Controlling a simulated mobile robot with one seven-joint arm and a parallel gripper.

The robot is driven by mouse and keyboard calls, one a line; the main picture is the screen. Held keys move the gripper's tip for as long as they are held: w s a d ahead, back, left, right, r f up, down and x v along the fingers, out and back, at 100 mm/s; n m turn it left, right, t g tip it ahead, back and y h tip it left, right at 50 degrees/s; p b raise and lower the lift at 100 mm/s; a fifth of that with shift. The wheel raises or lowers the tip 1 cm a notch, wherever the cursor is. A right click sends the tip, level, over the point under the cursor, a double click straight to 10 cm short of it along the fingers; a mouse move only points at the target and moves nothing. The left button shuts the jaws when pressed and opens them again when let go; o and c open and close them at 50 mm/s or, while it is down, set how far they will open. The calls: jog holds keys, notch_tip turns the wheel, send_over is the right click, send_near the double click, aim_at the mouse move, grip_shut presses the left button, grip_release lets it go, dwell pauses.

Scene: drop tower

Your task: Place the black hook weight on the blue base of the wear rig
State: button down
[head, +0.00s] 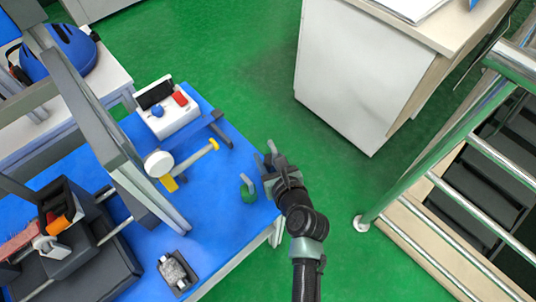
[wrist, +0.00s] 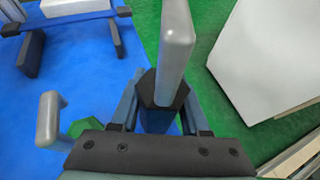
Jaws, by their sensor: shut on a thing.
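My gripper (wrist: 158,108) is shut on the black hook weight (wrist: 162,92), a dark block with a grey hook standing up toward the wrist camera. In the head view my gripper (head: 270,172) is at the right edge of the blue base (head: 222,222), and the grey hook of the held weight (head: 272,149) shows at its tip. The weight's underside is hidden, so I cannot tell its height. A green hook weight (head: 249,194) stands on the blue base just left of my gripper; it also shows in the wrist view (wrist: 82,127).
A white control box (head: 170,121) with red and blue buttons, a yellow-ended bar (head: 195,160) and a grey upright frame (head: 105,125) stand on the base. A small dark tray (head: 178,273) sits at the front. A white cabinet (head: 345,85) and metal railing (head: 445,150) are to the right.

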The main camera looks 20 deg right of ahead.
jog(key=c, duration=0.8)
grip_release()
jog(key=shift+f, duration=0.1)
jog(key=o, duration=0.4)
jog(key=shift+s+r, duration=0.1)
jog(key=shift+r, duration=0.15)
jog(key=p+v, duration=0.3)
jog(key=v, duration=0.8)
jog(key=shift+s, duration=0.4)
jog(key=shift+r, duration=0.15)
